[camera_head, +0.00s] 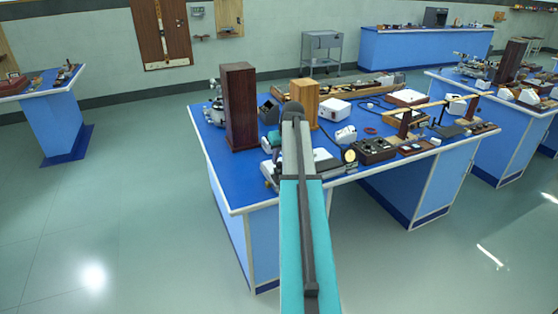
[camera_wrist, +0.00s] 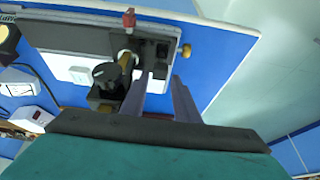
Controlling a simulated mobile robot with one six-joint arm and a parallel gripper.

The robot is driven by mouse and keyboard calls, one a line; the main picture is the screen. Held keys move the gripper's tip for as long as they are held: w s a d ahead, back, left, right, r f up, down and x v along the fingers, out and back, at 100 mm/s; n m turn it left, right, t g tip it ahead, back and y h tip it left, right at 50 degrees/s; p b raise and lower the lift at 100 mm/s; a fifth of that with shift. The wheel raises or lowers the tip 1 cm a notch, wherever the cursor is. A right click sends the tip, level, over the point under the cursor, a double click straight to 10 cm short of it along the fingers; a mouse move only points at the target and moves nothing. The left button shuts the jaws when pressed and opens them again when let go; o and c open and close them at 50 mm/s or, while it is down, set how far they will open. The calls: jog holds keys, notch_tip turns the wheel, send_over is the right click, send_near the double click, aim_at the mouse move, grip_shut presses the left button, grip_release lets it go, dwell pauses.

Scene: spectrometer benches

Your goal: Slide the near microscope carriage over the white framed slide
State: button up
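In the wrist view, my gripper (camera_wrist: 162,76) is open, its two fingers apart with nothing seen between the tips. Just beyond and left of the fingers is a dark microscope carriage (camera_wrist: 106,76) with a black round part and a brass tube. It stands on a long grey-and-white bench rail. A small white framed piece (camera_wrist: 79,74), which looks like the slide, lies just left of the carriage. The left finger overlaps the carriage in the picture; I cannot tell whether it touches.
A red knob (camera_wrist: 129,18) and a brass knob (camera_wrist: 186,49) stick out from the instrument. A tall brown wooden box (camera_head: 240,105) and a lighter wooden box (camera_head: 305,100) stand behind on the blue bench. Other instruments crowd the right side; the bench's front-left corner is clear.

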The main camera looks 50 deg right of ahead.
jog(key=shift+x, duration=1.15)
jog(key=shift+c, duration=0.4)
grip_shut()
